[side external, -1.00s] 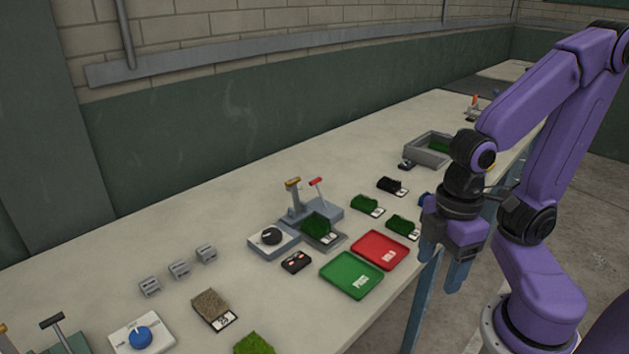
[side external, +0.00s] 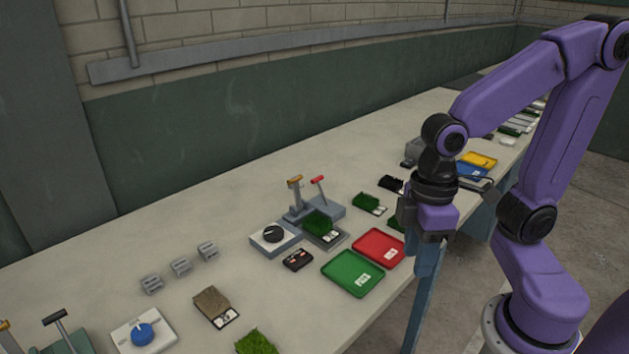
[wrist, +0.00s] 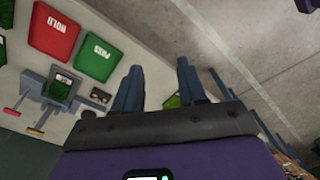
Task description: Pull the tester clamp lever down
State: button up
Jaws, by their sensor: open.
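The tester (side external: 325,207) is a grey unit at mid-table with a green turf sample (side external: 321,225) in its front part. Two upright levers rise at its back: one with a tan handle (side external: 295,179), one with a red handle (side external: 318,179). Which one is the clamp lever I cannot tell. My gripper (side external: 425,262) is open and empty, pointing down near the table's front edge, right of the tester and apart from it. In the wrist view the open fingers (wrist: 159,68) show, with the tester (wrist: 65,85) to their left and the red handle (wrist: 12,111) beyond.
A green tray (side external: 352,274) and a red tray (side external: 380,248) lie between the tester and the front edge. A dial unit (side external: 274,235) and a small black box (side external: 297,260) stand left of the tester. Turf samples (side external: 369,203) lie to its right. Bare table lies behind the tester.

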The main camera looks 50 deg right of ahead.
jog(key=w+a+r+m, duration=0.2)
jog(key=w+m, duration=0.4)
jog(key=w, duration=0.3)
jog(key=m+t+y, duration=0.2)
jog(key=m+y, duration=0.2)
jog(key=m, duration=1.8)
send_over(315, 179)
jog(key=s+d, duration=0.3)
jog(key=d, duration=0.3)
jog(key=x, duration=1.7)
jog(key=shift+w+r, duration=0.15)
jog(key=shift+w, duration=0.2)
grip_shut()
